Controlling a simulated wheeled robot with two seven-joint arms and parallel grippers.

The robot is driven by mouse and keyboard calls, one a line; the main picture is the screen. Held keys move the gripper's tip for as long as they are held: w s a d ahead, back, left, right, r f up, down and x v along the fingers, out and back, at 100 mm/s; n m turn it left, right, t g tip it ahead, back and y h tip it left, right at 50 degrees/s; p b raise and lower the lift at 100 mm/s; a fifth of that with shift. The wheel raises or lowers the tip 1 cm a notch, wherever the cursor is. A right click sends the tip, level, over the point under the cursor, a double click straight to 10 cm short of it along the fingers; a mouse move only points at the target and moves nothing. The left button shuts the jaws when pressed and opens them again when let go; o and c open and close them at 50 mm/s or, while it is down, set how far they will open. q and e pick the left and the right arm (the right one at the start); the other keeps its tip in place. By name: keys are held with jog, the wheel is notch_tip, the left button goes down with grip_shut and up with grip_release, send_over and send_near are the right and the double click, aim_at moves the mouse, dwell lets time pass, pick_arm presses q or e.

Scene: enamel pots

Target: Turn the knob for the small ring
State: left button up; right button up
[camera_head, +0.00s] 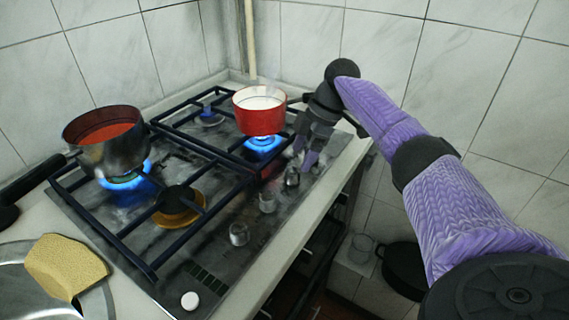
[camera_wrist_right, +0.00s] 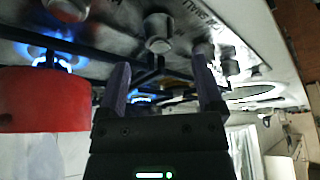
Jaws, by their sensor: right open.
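A row of metal knobs runs along the right side of the black hob (camera_head: 215,255): a far knob (camera_head: 292,178), a middle knob (camera_head: 267,202) and a near knob (camera_head: 239,234). My right gripper (camera_head: 305,160) is open and empty, low over the far end of this row. In the right wrist view its two fingers (camera_wrist_right: 162,85) point toward the panel, with one knob (camera_wrist_right: 158,32) beyond the gap between them. Another knob (camera_wrist_right: 228,65) is beside the right finger. Partly readable "SMALL" lettering is printed on the panel. My left gripper is out of view.
A red pot (camera_head: 259,121) of white liquid stands over a blue flame, close to my right gripper. A dark pot (camera_head: 110,155) with red contents stands over another flame (camera_head: 125,180). A sponge (camera_head: 66,266) lies at the front left. Tiled walls close off the back.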

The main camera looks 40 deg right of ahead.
aim_at(294, 169)
jog(key=x, duration=0.4)
jog(key=shift+b, duration=0.4)
jog(key=shift+w+a+f, duration=0.15)
jog(key=shift+f, duration=0.2)
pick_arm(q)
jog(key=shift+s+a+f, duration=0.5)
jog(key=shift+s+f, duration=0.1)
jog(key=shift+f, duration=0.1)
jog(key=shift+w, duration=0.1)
